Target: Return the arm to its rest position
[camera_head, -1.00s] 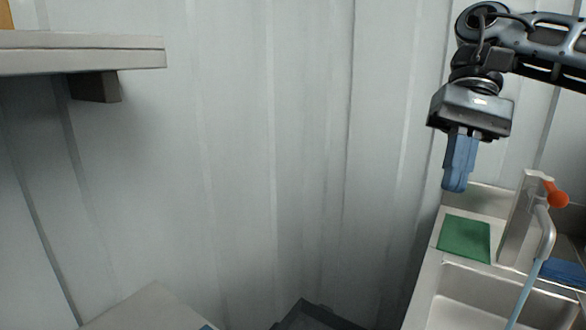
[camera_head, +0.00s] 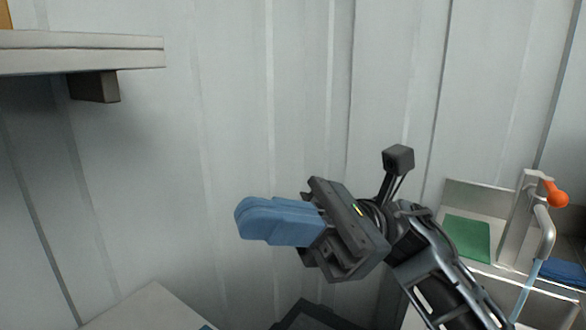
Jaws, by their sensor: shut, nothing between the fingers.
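My gripper (camera_head: 245,219) is in the middle of the view, with its blue fingers pointing left. The fingers are closed together and hold nothing. My arm (camera_head: 440,275) comes up from the lower right and hides part of the sink counter. The gripper is in front of the pale corrugated wall and touches nothing that I can see.
At the right, a sink unit (camera_head: 478,195) carries a green cloth (camera_head: 467,238), a grey tap (camera_head: 545,232) with an orange knob (camera_head: 556,194) and a blue item (camera_head: 563,272). A shelf (camera_head: 85,52) juts from the upper left. A pale surface (camera_head: 150,306) lies at lower left.

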